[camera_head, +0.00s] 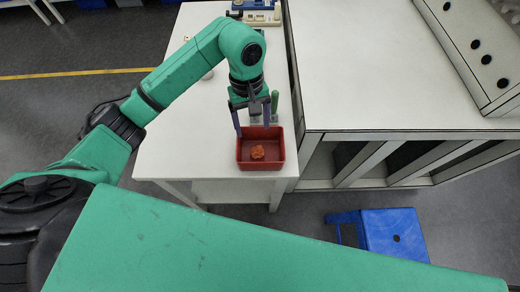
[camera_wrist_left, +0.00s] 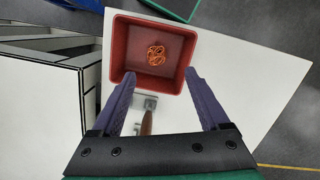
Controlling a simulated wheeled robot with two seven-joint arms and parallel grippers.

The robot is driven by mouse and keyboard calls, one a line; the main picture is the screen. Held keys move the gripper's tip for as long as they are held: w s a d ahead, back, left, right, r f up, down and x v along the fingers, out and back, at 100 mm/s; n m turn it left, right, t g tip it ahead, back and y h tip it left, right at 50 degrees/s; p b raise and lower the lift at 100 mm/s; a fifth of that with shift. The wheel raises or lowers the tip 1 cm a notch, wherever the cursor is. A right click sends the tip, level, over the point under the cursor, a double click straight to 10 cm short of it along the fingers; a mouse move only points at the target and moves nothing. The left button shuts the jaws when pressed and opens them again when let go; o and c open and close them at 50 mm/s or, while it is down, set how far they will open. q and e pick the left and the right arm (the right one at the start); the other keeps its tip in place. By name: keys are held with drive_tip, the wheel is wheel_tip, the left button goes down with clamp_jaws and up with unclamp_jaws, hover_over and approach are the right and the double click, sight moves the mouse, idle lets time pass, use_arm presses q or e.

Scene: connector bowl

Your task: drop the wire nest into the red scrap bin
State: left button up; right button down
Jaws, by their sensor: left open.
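The wire nest (camera_head: 257,152) is a small orange tangle lying on the floor of the red scrap bin (camera_head: 246,165). In the left wrist view the wire nest (camera_wrist_left: 156,54) shows as loose orange loops inside the red scrap bin (camera_wrist_left: 118,50), near its middle. My left gripper (camera_head: 254,128) is over the near-table side of the bin, with its two purple fingers spread wide apart. In the left wrist view the left gripper (camera_wrist_left: 160,82) is open and empty, the bin lying beyond its fingertips. My right gripper is not in either view.
The bin stands at the front edge of a white table (camera_head: 190,125). A larger white bench (camera_head: 390,85) adjoins on the right. A blue stool (camera_head: 393,232) stands on the floor in front.

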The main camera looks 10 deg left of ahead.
use_arm(q)
wheel_tip(320, 180, up, 8)
drive_tip(key=w, duration=0.1)
drive_tip(key=shift+a+r, duration=0.15)
drive_tip(key=shift+a, duration=0.2)
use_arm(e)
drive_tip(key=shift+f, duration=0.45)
